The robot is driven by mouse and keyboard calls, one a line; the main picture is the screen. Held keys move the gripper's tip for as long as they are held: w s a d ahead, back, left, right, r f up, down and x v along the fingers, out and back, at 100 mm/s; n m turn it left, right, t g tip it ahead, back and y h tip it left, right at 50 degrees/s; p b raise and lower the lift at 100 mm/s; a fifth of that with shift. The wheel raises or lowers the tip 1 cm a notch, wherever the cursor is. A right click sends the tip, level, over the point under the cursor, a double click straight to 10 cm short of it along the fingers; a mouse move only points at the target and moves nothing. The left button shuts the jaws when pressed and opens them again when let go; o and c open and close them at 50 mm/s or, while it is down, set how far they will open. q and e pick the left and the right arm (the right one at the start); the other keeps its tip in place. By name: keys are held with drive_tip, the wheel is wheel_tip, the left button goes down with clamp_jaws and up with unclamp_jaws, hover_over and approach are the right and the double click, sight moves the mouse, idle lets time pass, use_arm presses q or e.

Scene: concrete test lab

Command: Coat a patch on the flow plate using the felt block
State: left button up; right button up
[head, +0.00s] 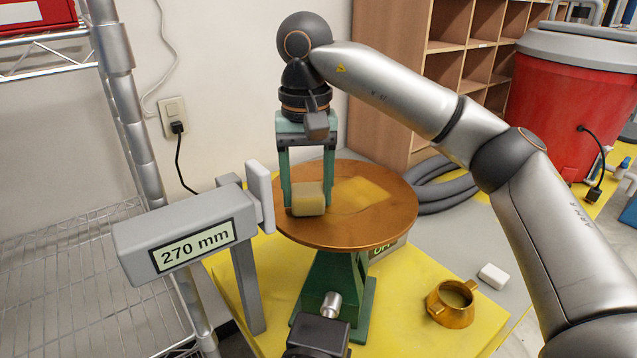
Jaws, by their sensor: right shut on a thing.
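The flow plate (385,222) is a round copper-coloured disc on a green pedestal (335,285). A lighter yellowish patch (358,196) shows on its top, right of my right gripper. My right gripper (307,198) has green fingers, points down over the plate's left part and is shut on the felt block (308,201), a small tan block. The block is at the plate's surface; I cannot tell if it touches. My left gripper is not clearly in view.
A grey gauge reading 270 mm (195,246) stands close at the plate's left. A wire shelf (80,265) is at left, a red barrel (560,110) at back right.

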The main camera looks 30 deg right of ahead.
sight(361, 175)
drive_tip(key=shift+w+a, duration=0.25)
drive_tip(key=shift+w, duration=0.85)
drive_tip(key=shift+w+d+f, duration=0.1)
drive_tip(key=shift+w+d, duration=0.1)
drive_tip(key=shift+d, duration=1.6)
drive_tip(key=shift+w+d, duration=0.25)
drive_tip(key=shift+d, duration=1.45)
drive_tip(key=shift+w+d, duration=0.25)
drive_tip(key=shift+d, duration=1.4)
drive_tip(key=shift+w+d, duration=0.25)
drive_tip(key=shift+d, duration=1.45)
drive_tip(key=shift+r, duration=0.2)
drive_tip(key=shift+a+r, duration=0.1)
drive_tip(key=shift+r, duration=2.85)
drive_tip(key=shift+r, duration=1.5)
